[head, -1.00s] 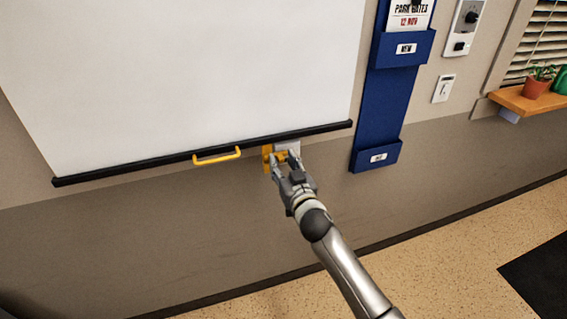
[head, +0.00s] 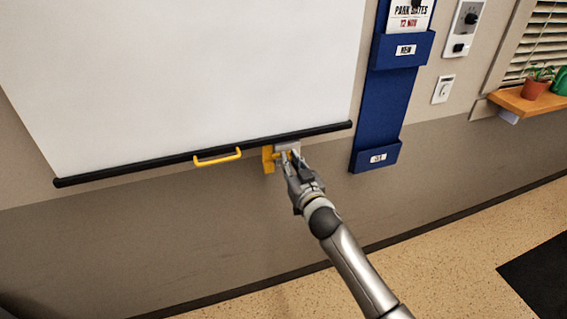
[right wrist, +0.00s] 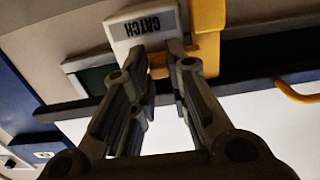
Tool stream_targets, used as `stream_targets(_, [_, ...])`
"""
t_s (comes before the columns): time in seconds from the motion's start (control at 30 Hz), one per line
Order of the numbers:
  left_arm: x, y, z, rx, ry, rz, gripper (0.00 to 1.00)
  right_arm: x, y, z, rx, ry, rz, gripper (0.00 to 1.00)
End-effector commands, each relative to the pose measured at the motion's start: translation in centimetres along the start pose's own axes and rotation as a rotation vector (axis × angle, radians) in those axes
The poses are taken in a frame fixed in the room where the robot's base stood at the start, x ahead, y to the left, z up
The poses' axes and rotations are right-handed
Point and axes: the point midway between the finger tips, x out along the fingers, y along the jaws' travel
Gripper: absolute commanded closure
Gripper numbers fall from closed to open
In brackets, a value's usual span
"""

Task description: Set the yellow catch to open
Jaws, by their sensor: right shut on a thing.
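The yellow catch (head: 268,160) sits on the wall just under the black bottom bar of the white screen. Its light plate (head: 288,147) is beside it. The fingers hide most of that part. My left gripper is not in view.
A yellow handle (head: 217,157) hangs from the screen's bar (head: 120,174). A blue document holder (head: 384,108) is on the wall to the right, with a switch (head: 443,89) and a wooden shelf (head: 530,102) beyond. The wall below is clear.

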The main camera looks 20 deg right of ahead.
Motion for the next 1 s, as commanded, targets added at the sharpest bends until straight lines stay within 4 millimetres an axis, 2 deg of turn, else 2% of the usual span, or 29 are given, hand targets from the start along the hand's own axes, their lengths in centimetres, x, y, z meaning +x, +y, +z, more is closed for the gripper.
stream_targets(0.03, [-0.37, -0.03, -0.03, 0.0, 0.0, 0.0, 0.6, -0.01, 0.85, -0.17, -0.005, -0.001, 0.003, 1.0])
stream_targets(0.1, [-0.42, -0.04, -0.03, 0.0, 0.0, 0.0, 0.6, -0.02, 1.34, -0.1, -0.002, -0.001, 0.002, 1.0])
stream_targets(0.37, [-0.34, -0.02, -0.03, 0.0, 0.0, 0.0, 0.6, 0.0, 1.6, -0.06, -0.002, 0.0, 0.005, 1.0])
stream_targets(0.4, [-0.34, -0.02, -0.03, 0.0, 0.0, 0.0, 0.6, 0.0, 1.61, -0.07, -0.002, 0.0, 0.005, 0.82])
stream_targets(0.57, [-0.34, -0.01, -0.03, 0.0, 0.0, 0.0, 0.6, 0.0, 1.57, -0.07, -0.002, 0.0, 0.004, 0.62])
stream_targets(0.87, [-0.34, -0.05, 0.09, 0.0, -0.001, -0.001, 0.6, -0.06, 1.41, -0.05, -0.001, 0.0, 0.001, 0.62])
stream_targets(1.0, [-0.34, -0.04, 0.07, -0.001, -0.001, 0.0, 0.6, -0.79, 1.41, 0.04, -0.001, -0.001, 0.002, 0.62])
